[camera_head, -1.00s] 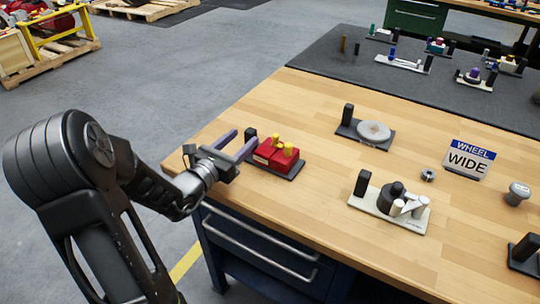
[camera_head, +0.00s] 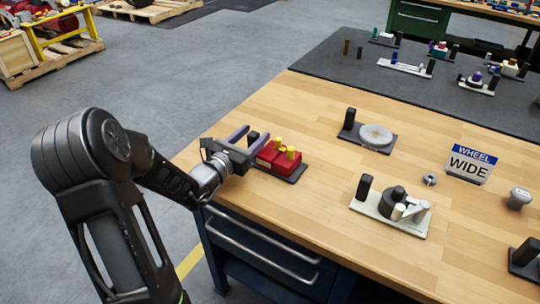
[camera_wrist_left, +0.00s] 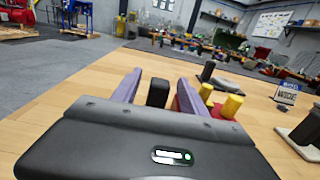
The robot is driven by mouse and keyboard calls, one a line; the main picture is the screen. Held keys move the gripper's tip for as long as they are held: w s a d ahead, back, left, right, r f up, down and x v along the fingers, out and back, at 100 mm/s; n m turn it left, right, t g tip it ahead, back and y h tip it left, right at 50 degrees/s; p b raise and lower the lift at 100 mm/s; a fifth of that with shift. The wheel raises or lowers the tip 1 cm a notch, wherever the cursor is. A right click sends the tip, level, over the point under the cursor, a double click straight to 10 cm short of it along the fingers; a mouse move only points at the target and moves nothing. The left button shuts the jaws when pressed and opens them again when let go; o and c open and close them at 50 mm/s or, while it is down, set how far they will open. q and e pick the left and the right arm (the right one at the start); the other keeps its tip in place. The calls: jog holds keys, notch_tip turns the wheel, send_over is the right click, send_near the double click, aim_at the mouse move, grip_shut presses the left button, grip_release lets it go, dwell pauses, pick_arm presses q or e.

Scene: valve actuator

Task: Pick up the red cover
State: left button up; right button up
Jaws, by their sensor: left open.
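The red cover (camera_head: 278,157) sits on a dark base plate (camera_head: 292,174) near the left edge of the wooden table, with yellow pegs (camera_head: 279,144) standing up from it. A black upright post (camera_head: 253,138) rises at the plate's left end. My left gripper (camera_head: 249,139) is open at the left of the cover, with its purple fingers pointing across the plate's left end. In the left wrist view the black post (camera_wrist_left: 157,93) shows between the two fingers, and the red cover (camera_wrist_left: 222,121) is partly hidden behind the right finger. My right gripper is not in view.
A plate with a grey disc (camera_head: 376,136) stands behind, right of the cover. A light plate with a black hub (camera_head: 393,203) stands to the front right.

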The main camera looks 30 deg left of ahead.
pick_arm(q)
jog(key=w, duration=0.3)
jog(key=shift+w, duration=0.25)
jog(key=shift+c, duration=0.4)
grip_shut()
dwell(0.3)
dwell(0.8)
